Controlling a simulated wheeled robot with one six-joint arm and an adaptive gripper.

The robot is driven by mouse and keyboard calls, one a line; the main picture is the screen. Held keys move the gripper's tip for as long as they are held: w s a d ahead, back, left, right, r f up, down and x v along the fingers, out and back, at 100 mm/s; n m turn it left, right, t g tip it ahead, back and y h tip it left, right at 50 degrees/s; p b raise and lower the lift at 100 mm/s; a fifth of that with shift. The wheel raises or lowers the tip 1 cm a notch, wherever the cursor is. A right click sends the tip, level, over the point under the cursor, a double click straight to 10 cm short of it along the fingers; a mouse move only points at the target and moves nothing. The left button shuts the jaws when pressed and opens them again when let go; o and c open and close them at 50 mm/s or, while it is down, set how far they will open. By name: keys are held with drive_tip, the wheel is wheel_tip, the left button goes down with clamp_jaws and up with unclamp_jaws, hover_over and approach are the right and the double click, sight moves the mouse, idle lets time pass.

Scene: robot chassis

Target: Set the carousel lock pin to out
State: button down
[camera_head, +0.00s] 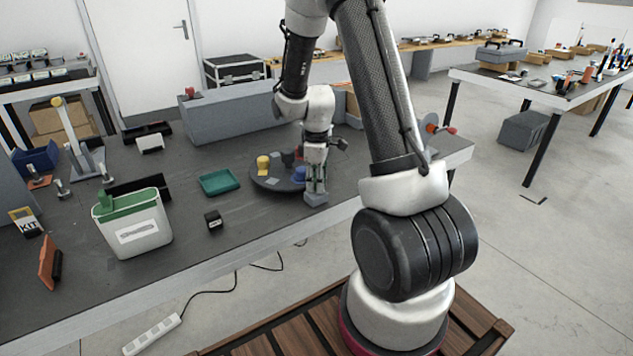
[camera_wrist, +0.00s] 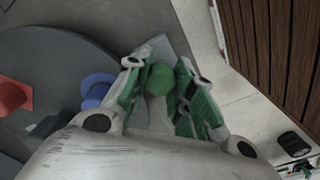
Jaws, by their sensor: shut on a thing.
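The carousel (camera_head: 262,182) is a dark round disc on the workbench, with a yellow piece (camera_head: 263,165) and other small items on it. It also fills the left of the wrist view (camera_wrist: 75,50). A lock pin with a round green head (camera_wrist: 160,78) stands at the carousel's edge on a grey block (camera_head: 316,199). My gripper (camera_head: 316,185) points down over this block at the carousel's right front. In the wrist view my gripper (camera_wrist: 159,84) has its green-padded fingers either side of the green head, shut on it. How far the pin is raised cannot be told.
A blue piece (camera_wrist: 98,90) and a red piece (camera_wrist: 12,97) sit on the carousel close to my fingers. A teal tray (camera_head: 219,181), a small black cube (camera_head: 213,220) and a white-green bin (camera_head: 134,228) stand to the left. A grey box (camera_head: 235,115) is behind.

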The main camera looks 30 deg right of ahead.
drive_tip(key=shift+s, duration=1.65)
drive_tip(key=c, duration=1.2)
unclamp_jaws()
drive_tip(key=shift+s+d, duration=0.1)
drive_tip(key=shift+o, duration=0.2)
drive_tip(key=shift+r, duration=0.1)
drive_tip(key=shift+r, duration=0.35)
wheel_tip(320, 180, up, 11)
